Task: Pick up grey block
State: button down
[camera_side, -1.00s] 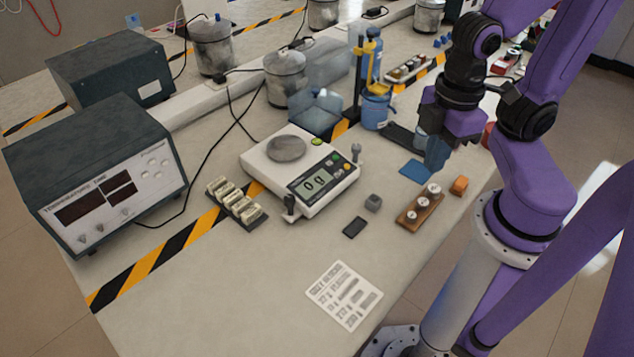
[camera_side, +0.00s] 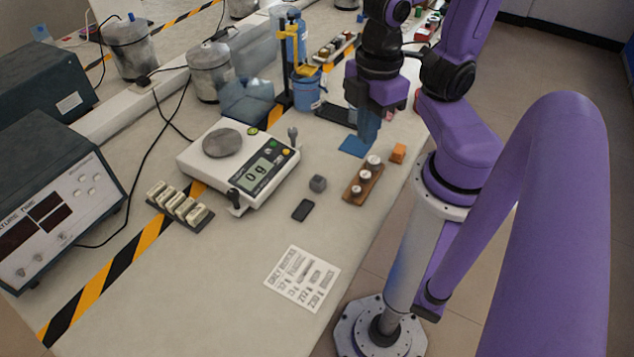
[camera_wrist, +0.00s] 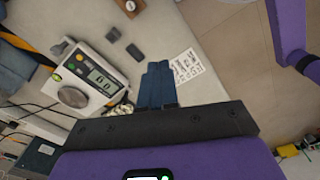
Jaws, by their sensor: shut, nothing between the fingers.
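The grey block (camera_side: 318,183) is a small cube on the bench, right of the scale and just behind a flat dark piece (camera_side: 303,210). It also shows in the wrist view (camera_wrist: 112,34), near the scale's corner. My gripper (camera_side: 366,140) points down, up and to the right of the block in the side view, with its blue fingertips by the blue square. It is apart from the block. In the wrist view its blue fingers (camera_wrist: 157,85) are together and empty.
The scale (camera_side: 240,165) reads 0 g. A wooden holder with weights (camera_side: 363,182) and an orange block (camera_side: 398,153) lie right of the grey block. A blue square (camera_side: 354,147) lies behind. A printed sheet (camera_side: 302,279) lies in front, on otherwise clear bench.

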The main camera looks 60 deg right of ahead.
jog(key=c, duration=1.8)
grip_release()
jog(key=o, duration=1.1)
jog(key=n, duration=0.5)
send_over(318, 179)
notch_tip(318, 179, down, 6)
jog(key=r, duration=0.1)
notch_tip(318, 179, down, 10)
jog(key=shift+s+a+f, duration=0.1)
jog(key=shift+a+f, duration=0.05)
jog(key=shift+f, duration=3.75)
